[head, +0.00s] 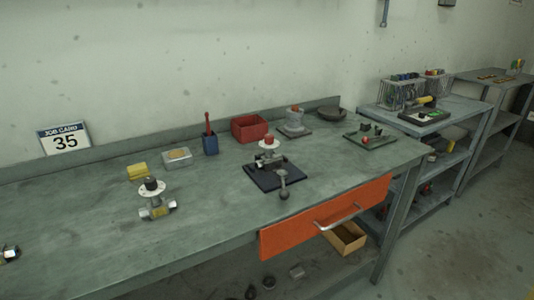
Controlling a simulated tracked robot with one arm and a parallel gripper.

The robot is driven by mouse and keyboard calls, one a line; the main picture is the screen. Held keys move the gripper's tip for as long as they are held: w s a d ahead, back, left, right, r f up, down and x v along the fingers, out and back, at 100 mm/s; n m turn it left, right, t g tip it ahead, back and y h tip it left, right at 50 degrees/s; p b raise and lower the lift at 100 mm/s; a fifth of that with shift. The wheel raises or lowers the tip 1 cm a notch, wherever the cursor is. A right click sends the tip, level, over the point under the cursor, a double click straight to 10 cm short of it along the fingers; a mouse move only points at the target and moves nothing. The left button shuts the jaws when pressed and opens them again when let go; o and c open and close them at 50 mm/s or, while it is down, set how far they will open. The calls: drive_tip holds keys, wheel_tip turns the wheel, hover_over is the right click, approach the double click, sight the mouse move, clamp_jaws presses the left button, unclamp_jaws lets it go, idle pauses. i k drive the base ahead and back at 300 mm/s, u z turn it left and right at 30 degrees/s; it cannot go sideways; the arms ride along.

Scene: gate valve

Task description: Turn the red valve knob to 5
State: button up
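A valve with a red knob (269,140) stands on a black base plate (262,179) near the middle of the workbench. A white round dial (268,146) sits just under the red knob; its marks are too small to read. A second valve with a black knob (151,184), a white dial and a brass-and-steel body (157,210) stands on the bench to the left. My gripper does not show in this view.
Shelving (450,112) stands right. The bench's left front is mostly bare.

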sight(269, 138)
drive_tip(key=z, duration=0.4)
drive_tip(key=i, duration=1.65)
drive_tip(key=u, duration=0.6)
drive_tip(key=i, duration=0.4)
drive_tip(key=u, duration=0.4)
